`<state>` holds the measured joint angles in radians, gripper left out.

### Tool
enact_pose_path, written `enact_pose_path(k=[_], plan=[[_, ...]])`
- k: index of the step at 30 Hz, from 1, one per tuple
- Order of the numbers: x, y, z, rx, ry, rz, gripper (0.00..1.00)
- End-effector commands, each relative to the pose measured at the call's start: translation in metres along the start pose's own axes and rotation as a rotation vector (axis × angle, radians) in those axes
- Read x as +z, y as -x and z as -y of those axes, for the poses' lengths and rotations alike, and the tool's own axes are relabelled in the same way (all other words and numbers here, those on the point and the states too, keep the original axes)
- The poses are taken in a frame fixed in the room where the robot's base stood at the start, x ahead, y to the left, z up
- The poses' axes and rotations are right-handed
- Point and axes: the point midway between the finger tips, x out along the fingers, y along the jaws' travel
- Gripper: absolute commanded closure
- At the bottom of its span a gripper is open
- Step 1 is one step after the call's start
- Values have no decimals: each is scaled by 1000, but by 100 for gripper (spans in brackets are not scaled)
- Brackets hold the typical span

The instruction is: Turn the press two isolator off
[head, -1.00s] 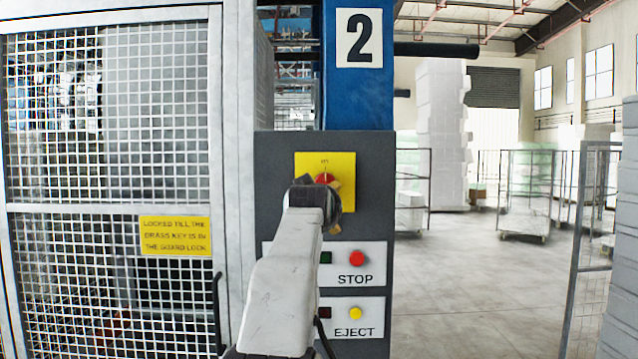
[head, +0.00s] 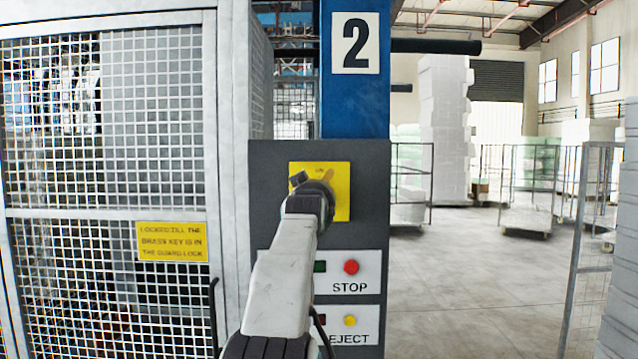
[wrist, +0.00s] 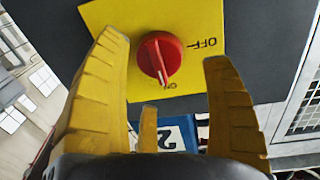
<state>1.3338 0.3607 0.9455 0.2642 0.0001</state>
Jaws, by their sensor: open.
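The press two isolator is a red rotary knob (wrist: 160,58) on a yellow plate (wrist: 105,15), seen close up in the wrist view. Its white mark points at the ON label; the OFF label is to the right. In the head view the yellow plate (head: 342,200) is on the dark grey panel under the number 2 sign (head: 356,43), and the knob is hidden behind my gripper. My gripper (wrist: 165,50) is open, with its yellow fingers on either side of the knob in the picture. I cannot tell whether they touch it. My gripper (head: 312,183) covers part of the plate.
Below the plate are the red STOP button (head: 351,267) and the yellow EJECT button (head: 350,320). A mesh guard (head: 150,130) with a yellow notice (head: 171,242) stands left. Open floor (head: 450,290) and wheeled cages (head: 527,190) lie to the right.

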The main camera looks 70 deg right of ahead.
Motion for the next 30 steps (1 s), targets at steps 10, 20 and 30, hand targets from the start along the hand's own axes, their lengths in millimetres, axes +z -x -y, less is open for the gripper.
enact_pose_path(k=[10,20,30], plan=[[-1,-27,0,0,0,2,26],[0,-31,0,0,0,0,26],[1,-31,0,0,0,0,44]])
